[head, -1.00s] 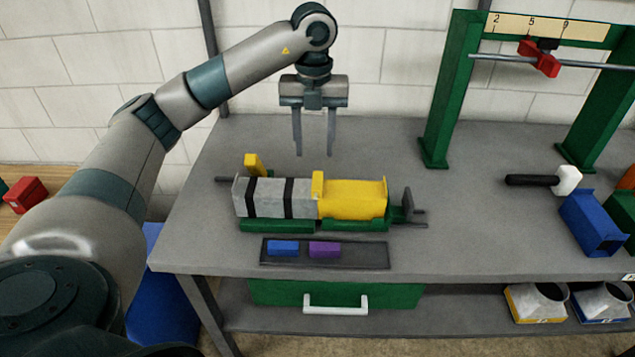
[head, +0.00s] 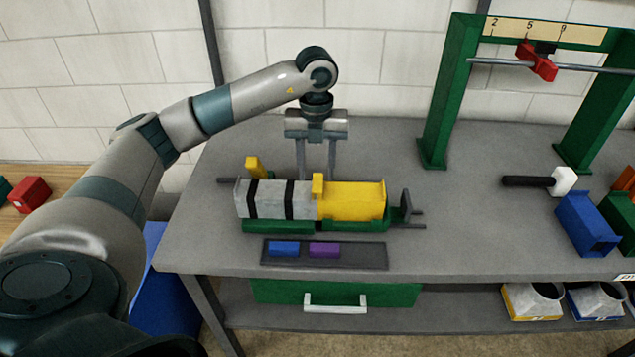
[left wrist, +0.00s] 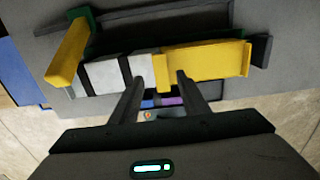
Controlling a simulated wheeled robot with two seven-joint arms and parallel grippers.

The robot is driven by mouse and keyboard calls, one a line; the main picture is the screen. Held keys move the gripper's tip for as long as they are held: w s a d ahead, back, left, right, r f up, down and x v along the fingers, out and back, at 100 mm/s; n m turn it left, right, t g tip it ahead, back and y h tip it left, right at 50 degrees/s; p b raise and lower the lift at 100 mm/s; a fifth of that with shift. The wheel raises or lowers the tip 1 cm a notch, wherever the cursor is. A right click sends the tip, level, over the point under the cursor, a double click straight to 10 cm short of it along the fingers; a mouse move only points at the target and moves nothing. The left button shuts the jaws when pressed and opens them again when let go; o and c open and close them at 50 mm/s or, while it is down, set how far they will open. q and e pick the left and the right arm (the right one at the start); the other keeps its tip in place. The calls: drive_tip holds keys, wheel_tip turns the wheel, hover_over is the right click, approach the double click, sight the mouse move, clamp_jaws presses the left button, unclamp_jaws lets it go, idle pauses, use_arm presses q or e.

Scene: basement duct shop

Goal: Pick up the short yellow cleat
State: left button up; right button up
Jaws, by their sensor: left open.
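A short yellow piece (head: 318,185), which looks like the short yellow cleat, stands upright at the joint between a grey duct section (head: 271,199) and a yellow duct section (head: 352,200). It also shows in the left wrist view (left wrist: 161,72). My left gripper (head: 316,172) is open and empty, pointing down just above and behind this joint in the head view. In the left wrist view its fingertips (left wrist: 160,76) appear on either side of the yellow piece. I cannot tell whether they touch it. My right gripper is out of view.
A second yellow upright piece (head: 254,167) stands behind the grey duct. A dark tray (head: 362,257) in front holds a blue block (head: 284,248) and a purple block (head: 324,249). A green frame (head: 444,100), a mallet (head: 540,181) and a blue duct piece (head: 588,222) are to the right.

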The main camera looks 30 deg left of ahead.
sight(317, 183)
use_arm(q)
drive_tip(key=shift+d+f+p, duration=0.1)
drive_tip(key=shift+f+p, duration=0.5)
drive_tip(key=shift+f, duration=1.05)
